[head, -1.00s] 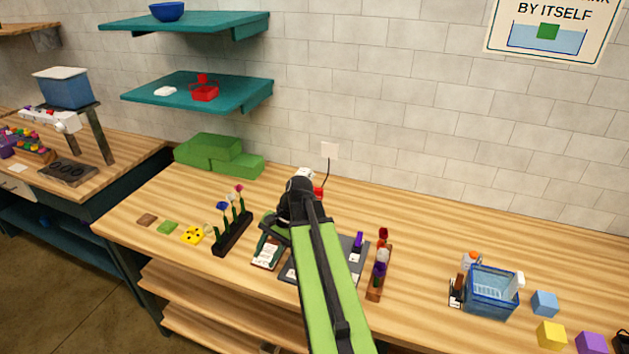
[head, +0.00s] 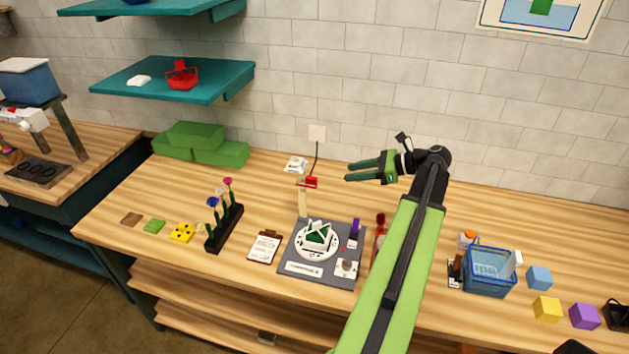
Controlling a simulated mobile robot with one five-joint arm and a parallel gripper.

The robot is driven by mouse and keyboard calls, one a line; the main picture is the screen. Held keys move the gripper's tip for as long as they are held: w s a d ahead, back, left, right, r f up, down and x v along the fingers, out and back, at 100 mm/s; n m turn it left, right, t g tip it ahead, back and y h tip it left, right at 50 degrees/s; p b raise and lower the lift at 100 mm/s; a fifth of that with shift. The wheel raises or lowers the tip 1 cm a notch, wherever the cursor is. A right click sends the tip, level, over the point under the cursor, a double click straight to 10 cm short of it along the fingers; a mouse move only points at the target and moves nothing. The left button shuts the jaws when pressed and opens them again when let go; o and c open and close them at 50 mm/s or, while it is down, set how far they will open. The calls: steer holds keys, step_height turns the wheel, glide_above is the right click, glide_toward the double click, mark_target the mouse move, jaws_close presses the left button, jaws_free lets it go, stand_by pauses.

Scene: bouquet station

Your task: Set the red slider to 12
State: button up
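A small red piece (head: 308,182) sits at the top of an upright beige post (head: 303,204) behind the grey station board (head: 302,281). It may be the red slider; no scale or number is readable at this size. A purple piece (head: 353,230) stands on the board's right side. A round white dial (head: 302,250) with a green and white shape on it is at the board's middle. My gripper (head: 347,171) is in the air to the right of the red piece, fingers pointing left. The fingers are apart and nothing shows between them.
A clipboard (head: 264,247) and a black flower holder (head: 224,232) stand left of the board. A red item (head: 381,219) shows beside my arm, partly hidden. A blue basket (head: 489,273) is at right.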

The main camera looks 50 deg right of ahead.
mark_target(315, 178)
steer(key=b+x, duration=0.4)
steer(key=x, duration=0.9)
steer(key=shift+f, duration=0.2)
steer(key=shift+w+a+b, duration=0.1)
steer(key=shift+w+b, duration=0.2)
steer(key=shift+w, duration=0.05)
jaws_close()
stand_by(0.3)
